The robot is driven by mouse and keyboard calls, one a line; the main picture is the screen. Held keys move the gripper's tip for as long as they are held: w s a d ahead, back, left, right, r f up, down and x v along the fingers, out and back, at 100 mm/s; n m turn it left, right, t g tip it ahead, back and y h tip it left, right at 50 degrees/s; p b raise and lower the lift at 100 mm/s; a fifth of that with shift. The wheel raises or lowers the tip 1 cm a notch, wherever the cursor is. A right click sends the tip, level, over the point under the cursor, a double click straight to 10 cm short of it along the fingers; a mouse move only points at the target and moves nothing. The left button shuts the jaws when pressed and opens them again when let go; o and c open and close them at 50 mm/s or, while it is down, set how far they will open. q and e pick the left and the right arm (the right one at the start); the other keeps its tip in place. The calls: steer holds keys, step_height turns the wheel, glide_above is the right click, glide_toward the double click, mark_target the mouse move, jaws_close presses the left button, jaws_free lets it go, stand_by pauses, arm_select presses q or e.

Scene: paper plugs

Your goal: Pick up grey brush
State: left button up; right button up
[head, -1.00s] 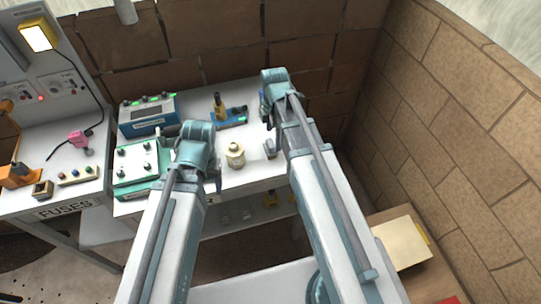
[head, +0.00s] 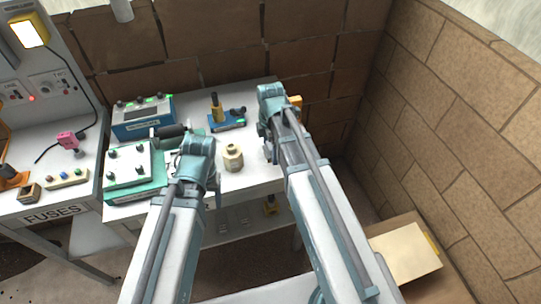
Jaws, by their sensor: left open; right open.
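I cannot make out a grey brush with certainty. A dark cylinder with a grey end (head: 171,131) lies at the back edge of the green box, partly hidden by my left gripper; it may be the brush. My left gripper (head: 196,178) is open over the table, between the green box and a cream pot (head: 233,158). It seems to hold nothing, and its wrist hides much of its fingers. My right gripper (head: 266,140) is open over the right part of the table, right of the pot. Its arm hides what lies beneath.
A blue device (head: 142,118) and a green box (head: 130,168) stand on the white table's left part. Brick walls close off the back and right. A cardboard box (head: 405,252) stands low at right.

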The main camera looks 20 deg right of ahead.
arm_select(q)
steer(key=shift+r, duration=0.1)
arm_select(e)
steer(key=shift+r, duration=0.1)
steer(key=c, duration=1.3)
steer(key=shift+c, duration=0.2)
